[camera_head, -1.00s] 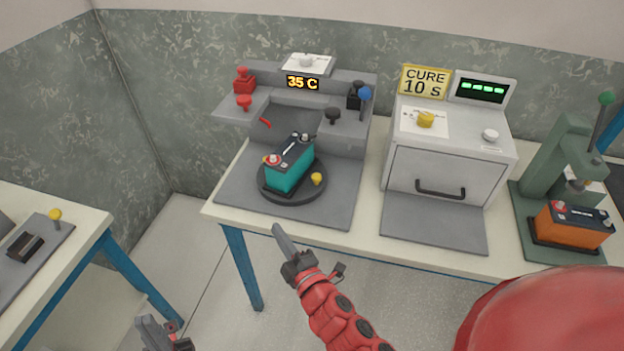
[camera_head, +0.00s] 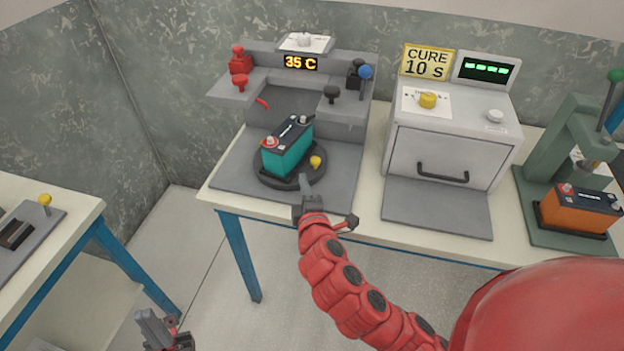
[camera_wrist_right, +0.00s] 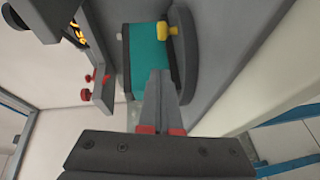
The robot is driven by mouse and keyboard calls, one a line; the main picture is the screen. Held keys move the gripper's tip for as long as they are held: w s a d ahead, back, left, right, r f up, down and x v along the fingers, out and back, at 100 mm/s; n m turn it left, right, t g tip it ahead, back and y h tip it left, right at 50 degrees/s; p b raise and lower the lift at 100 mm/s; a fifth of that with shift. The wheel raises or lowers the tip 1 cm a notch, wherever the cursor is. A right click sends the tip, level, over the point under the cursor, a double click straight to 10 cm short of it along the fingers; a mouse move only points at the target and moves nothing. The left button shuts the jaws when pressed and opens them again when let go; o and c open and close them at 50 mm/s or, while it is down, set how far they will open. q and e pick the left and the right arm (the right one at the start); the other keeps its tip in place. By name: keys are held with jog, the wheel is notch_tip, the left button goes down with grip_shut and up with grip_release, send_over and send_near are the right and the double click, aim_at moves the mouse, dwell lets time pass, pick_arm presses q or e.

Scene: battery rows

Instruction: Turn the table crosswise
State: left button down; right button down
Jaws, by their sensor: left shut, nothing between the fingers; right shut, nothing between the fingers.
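The round dark turntable (camera_head: 272,178) sits on the grey plate at the front of the left station and carries a teal battery (camera_head: 287,155) with a black top. The battery lies diagonally, with a red terminal cap at its near left end. A yellow knob (camera_head: 316,162) stands on the turntable's right rim; it also shows in the right wrist view (camera_wrist_right: 166,28). My right gripper (camera_head: 305,180) is shut and empty, its tips close to the near right rim of the turntable below the knob; contact cannot be told. My left gripper (camera_head: 152,322) is shut and empty at the bottom left, away from the table.
Behind the turntable stands a grey station with red and black posts and a 35 C display (camera_head: 300,63). A white oven (camera_head: 450,150) stands right of it. A green press (camera_head: 560,160) with an orange battery (camera_head: 578,212) is further right. A side table (camera_head: 70,240) stands left.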

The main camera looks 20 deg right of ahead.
aim_at(315, 163)
jog(key=w+d, duration=0.1)
jog(key=w+d+p, duration=0.1)
jog(key=w, duration=0.1)
jog(key=shift+w+d+f, duration=0.1)
jog(key=shift+d+f, duration=0.1)
jog(key=shift+d, duration=0.05)
jog(key=shift+w+d+f, duration=0.2)
jog(key=shift+w+d, duration=0.2)
jog(key=shift+d, duration=0.1)
jog(key=p, duration=0.1)
jog(key=d+n+y+p, duration=0.1)
jog(key=p, duration=0.1)
jog(key=shift+w+r, duration=0.15)
jog(key=shift+r, duration=0.1)
jog(key=shift+d+f+p, duration=0.1)
jog(key=shift+d+p, duration=0.15)
jog(key=shift+p, duration=0.05)
jog(key=shift+w+d+f+y, duration=0.15)
jog(key=shift+w+d+y, duration=0.05)
jog(key=shift+y, duration=0.2)
jog(key=shift+a, duration=0.1)
